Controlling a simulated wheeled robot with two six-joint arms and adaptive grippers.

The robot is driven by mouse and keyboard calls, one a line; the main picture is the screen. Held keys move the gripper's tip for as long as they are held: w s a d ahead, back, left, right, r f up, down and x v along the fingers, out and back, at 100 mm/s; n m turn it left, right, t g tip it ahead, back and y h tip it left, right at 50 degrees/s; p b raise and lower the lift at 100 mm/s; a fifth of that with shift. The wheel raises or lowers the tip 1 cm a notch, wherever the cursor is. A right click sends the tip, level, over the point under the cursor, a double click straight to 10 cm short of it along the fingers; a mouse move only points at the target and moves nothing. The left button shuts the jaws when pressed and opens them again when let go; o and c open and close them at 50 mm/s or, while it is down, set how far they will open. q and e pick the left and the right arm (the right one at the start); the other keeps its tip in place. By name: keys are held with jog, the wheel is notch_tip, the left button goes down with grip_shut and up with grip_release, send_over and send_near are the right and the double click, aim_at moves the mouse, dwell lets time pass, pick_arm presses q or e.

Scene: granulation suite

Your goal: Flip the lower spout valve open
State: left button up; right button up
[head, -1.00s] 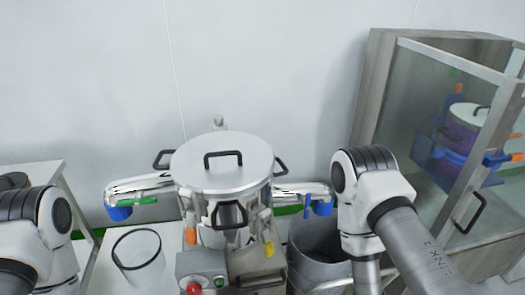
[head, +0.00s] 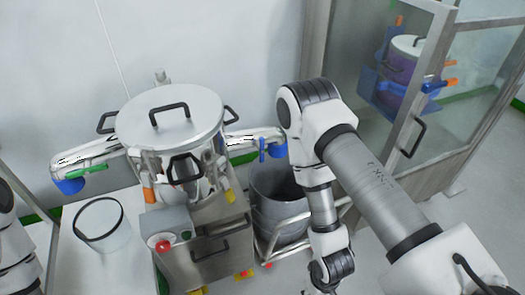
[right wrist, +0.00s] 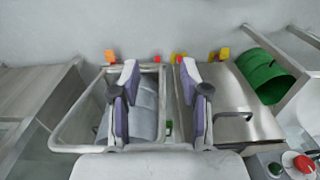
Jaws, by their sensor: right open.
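A steel vessel (head: 172,118) with a flat lid stands on a steel machine body (head: 213,258) in the head view. A left spout (head: 85,158) has a green lever (head: 88,171) and blue end. A right spout (head: 250,137) has a blue lever (head: 262,152) and blue end. I cannot tell which valve is the lower spout valve. My right gripper (right wrist: 160,100) is open and empty, its two fingers apart above the cart and steel cabinet in the right wrist view. In the head view its arm hangs down right of the machine. My left gripper is out of view.
A grey bin (head: 276,205) stands in a wheeled cart (head: 290,237) between the machine and my right arm. A clear container (head: 102,228) sits on the left table. A glass cabinet (head: 413,120) stands at right. A red button (head: 163,246) is on the control box.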

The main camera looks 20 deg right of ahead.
jog(key=w+t, duration=0.5)
jog(key=w, duration=0.6)
jog(key=t+b, duration=1)
jog(key=t, duration=0.3)
send_near(263, 149)
jog(key=w, duration=0.4)
jog(key=shift+h, duration=0.3)
jog(key=w, duration=0.6)
jog(key=shift+w+r, duration=0.1)
jog(key=shift+w, duration=0.3)
grip_shut()
